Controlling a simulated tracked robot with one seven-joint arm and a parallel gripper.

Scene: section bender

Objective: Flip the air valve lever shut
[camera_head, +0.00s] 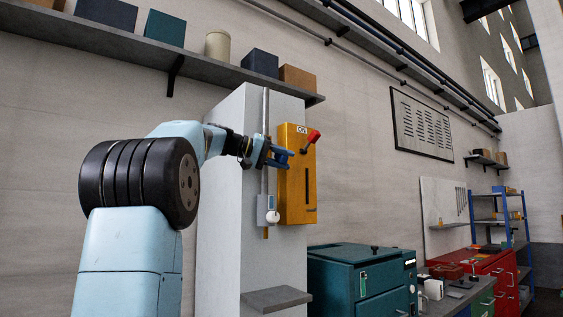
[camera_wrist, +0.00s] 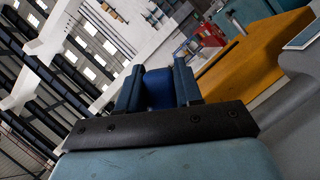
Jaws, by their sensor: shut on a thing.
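My gripper (camera_head: 279,156) reaches in from the left at the vertical grey pipe (camera_head: 265,122), in front of the upright pale column. In the wrist view, the gripper's two blue fingers stand on either side of a dark blue piece (camera_wrist: 160,88), which looks like the air valve lever, and they are shut on it. In the head view, the gripper covers the valve, and the lever cannot be told apart from the blue fingers. The lever's angle is unclear.
A yellow box (camera_head: 297,190) with a red-knobbed handle (camera_head: 311,140) is close to the right of my gripper. A small grey box with a white knob (camera_head: 273,216) hangs below. A teal cabinet (camera_head: 335,270) stands lower right. A loaded shelf (camera_head: 110,43) runs above.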

